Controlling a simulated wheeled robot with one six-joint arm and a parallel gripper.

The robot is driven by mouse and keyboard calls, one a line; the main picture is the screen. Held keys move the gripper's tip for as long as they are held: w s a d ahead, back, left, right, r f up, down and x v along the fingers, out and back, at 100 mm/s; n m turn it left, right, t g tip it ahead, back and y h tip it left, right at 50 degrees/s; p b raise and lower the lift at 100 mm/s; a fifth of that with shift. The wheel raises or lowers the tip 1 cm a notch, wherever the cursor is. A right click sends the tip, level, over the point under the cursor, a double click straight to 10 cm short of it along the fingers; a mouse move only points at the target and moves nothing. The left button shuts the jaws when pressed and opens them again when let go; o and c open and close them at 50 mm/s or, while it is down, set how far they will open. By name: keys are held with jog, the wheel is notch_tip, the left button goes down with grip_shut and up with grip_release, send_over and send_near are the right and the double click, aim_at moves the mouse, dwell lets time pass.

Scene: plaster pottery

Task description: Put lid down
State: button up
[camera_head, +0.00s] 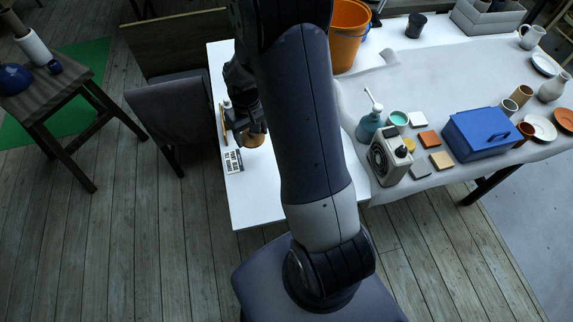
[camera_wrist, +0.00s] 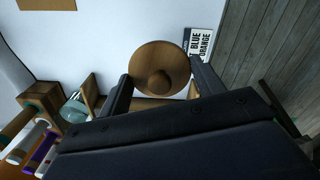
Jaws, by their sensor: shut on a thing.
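A round brown lid with a knob in its middle (camera_wrist: 160,52) shows in the wrist view, seen from above. My gripper (camera_wrist: 160,70) has one finger on each side of the lid and is shut on it. In the head view the gripper (camera_head: 248,122) is at the left part of the white table, and a brown round piece (camera_head: 254,141) shows just below it. The lid hides most of what lies under it. I cannot tell its height above the table.
A printed card (camera_wrist: 202,42) lies right of the lid on the white table (camera_head: 250,205); it also shows in the head view (camera_head: 233,161). Wooden holders with tubes (camera_wrist: 40,103) stand at left in the wrist view. The table's near left part is clear.

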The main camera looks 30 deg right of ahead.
jog(key=s+d+f+n+b, duration=0.2)
jog(key=s+d+b, duration=0.25)
jog(key=d, duration=0.35)
jog(key=shift+n, duration=0.3)
jog(key=shift+s+f, duration=0.15)
jog(key=shift+f, duration=1.35)
jog(key=shift+s+f, duration=0.15)
jog(key=shift+f, duration=1.35)
jog(key=shift+s+f, duration=0.15)
jog(key=shift+f, duration=1.35)
jog(key=shift+f, duration=0.2)
jog(key=o, duration=1)
jog(key=shift+c, duration=0.2)
jog(key=shift+r, duration=0.15)
notch_tip(320, 180, up, 12)
jog(key=shift+p, duration=0.4)
